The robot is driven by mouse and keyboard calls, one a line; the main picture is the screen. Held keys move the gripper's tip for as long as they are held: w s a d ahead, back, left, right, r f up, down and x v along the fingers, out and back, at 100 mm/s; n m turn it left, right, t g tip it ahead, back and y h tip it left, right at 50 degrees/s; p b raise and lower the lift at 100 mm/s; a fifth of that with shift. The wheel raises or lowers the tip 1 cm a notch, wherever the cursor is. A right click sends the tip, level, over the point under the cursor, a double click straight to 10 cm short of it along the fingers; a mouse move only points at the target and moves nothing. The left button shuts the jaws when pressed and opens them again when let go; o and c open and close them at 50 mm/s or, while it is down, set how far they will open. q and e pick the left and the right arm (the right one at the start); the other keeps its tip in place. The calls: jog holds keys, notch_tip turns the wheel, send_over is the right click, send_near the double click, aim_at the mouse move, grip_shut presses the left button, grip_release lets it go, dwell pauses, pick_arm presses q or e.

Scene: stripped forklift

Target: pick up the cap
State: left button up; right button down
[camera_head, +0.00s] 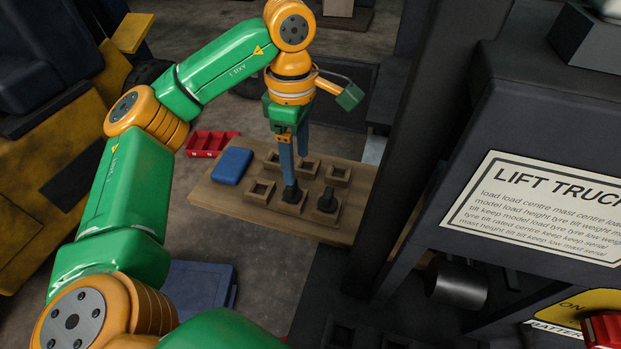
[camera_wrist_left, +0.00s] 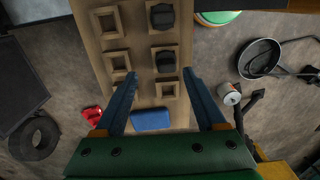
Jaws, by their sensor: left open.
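Two dark caps sit in square wooden sockets on a wooden board (camera_head: 225,190). One cap (camera_head: 292,194) is in a middle socket of the front row. The other cap (camera_head: 328,201) is in the socket to its right. In the left wrist view the nearer cap (camera_wrist_left: 166,62) lies between the fingertips' lines and the farther cap (camera_wrist_left: 162,17) is at the top. My left gripper (camera_head: 294,172) is open, pointing down over the first cap, with no visible grip on it. It also shows in the left wrist view (camera_wrist_left: 160,76). My right gripper is not in view.
Several empty sockets (camera_head: 338,174) and a blue box (camera_head: 232,165) share the board. A red bin (camera_head: 208,143) is on the floor behind it. A dark mast post (camera_head: 413,140) and a truck body with a white sign (camera_head: 545,205) stand close on the right.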

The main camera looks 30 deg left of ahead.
aim_at(292, 193)
pick_arm(q)
jog(key=f, duration=0.2)
jog(key=s+f, duration=0.1)
jog(key=f, duration=0.1)
jog(key=f+p, duration=0.1)
jog(key=f, duration=0.1)
jog(key=shift+s+a, duration=0.25)
jog(key=shift+a, duration=0.05)
jog(key=shift+w+f, duration=0.1)
jog(key=shift+w, duration=0.1)
jog(key=shift+s, duration=0.15)
grip_shut()
dwell(0.6)
